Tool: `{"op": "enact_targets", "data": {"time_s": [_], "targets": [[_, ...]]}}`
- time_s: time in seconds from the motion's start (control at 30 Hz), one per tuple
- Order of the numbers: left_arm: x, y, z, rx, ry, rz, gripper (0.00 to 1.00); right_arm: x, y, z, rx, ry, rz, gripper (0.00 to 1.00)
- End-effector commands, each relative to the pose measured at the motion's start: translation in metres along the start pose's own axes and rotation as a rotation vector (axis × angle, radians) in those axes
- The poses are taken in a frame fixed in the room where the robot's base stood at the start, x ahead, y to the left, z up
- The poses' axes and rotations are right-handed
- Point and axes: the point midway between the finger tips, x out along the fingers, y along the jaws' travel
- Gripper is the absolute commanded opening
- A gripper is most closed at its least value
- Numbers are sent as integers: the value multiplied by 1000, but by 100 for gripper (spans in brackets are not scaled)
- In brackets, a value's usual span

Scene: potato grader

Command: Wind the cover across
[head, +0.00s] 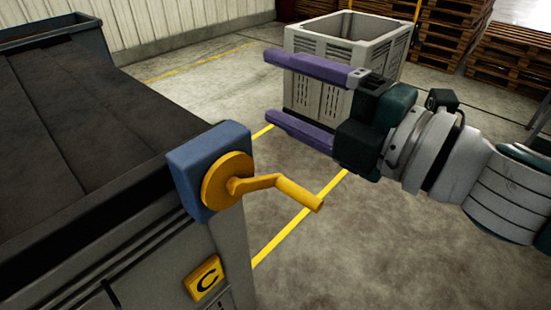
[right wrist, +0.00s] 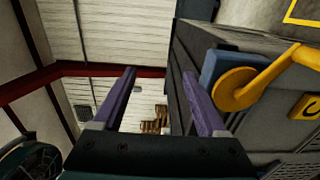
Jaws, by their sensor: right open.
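A yellow crank (head: 262,184) with a round hub and a bent handle is mounted on a blue box (head: 218,147) at the corner of the grey machine. A dark cover (head: 80,120) lies over the machine's top. My right gripper (head: 272,87) is open and empty, to the right of and beyond the crank, with its purple fingers pointing left. It does not touch the crank. In the right wrist view the crank (right wrist: 262,80) is at the right, outside the fingers. My left gripper is in neither view.
A yellow plate with a "C" (head: 206,279) is on the machine's side below the crank. A grey slatted crate (head: 300,42) stands behind my right gripper. Wooden pallets (head: 455,30) are stacked at the back.

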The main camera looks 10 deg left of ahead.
Motion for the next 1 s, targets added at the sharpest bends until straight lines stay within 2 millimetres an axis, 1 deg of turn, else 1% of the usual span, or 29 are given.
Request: {"op": "enact_targets", "data": {"time_s": [0.03, 0.1, 0.37, 0.47, 0.6, 1.0], "targets": [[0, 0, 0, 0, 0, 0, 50, 0, 0, 0, 0, 0, 0, 82], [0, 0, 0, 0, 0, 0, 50, 0, 0, 0, 0, 0, 0, 88], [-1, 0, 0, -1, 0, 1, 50, -2, 0, 0, 0, 0, 0, 88], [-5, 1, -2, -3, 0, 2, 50, -12, 0, 1, 2, -2, -2, 88], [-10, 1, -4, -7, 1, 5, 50, -31, 1, 0, 1, -1, -2, 88], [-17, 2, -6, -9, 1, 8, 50, -82, 0, 0, 1, -1, -3, 88]]}}
